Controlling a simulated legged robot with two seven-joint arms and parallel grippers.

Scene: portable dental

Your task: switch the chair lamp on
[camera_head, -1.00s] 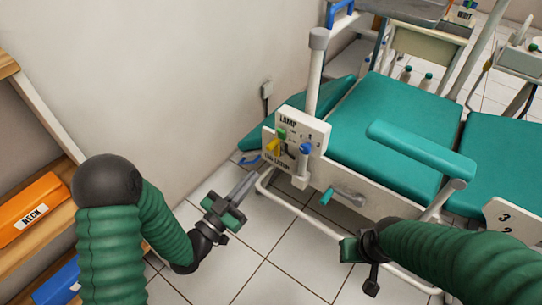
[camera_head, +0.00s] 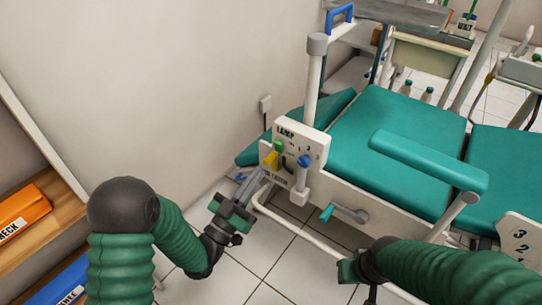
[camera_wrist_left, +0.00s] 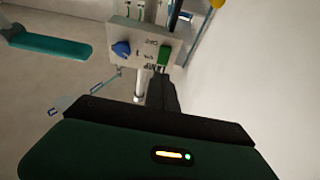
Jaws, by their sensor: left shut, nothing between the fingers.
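The white lamp panel (camera_head: 316,146) stands at the chair's head end, lettered "LAMP". It carries a green knob (camera_head: 279,146), a yellow knob (camera_head: 270,160) and a blue knob (camera_head: 304,161). My left gripper (camera_head: 261,174) is shut and empty, its tips just below and left of the yellow knob; contact cannot be told. In the left wrist view the panel (camera_wrist_left: 145,35) appears upside down, with the blue knob (camera_wrist_left: 121,49) and the green knob (camera_wrist_left: 164,56) beyond my dark fingers (camera_wrist_left: 165,88). My right gripper (camera_head: 352,270) is low near the chair frame; its fingers are unclear.
The teal chair (camera_head: 390,120) has an armrest (camera_head: 428,160) and a crank handle (camera_head: 345,213) below the seat. A wooden shelf with an orange bin (camera_head: 22,212) and a blue bin (camera_head: 68,284) stands at left. Tiled floor (camera_head: 240,265) is open between.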

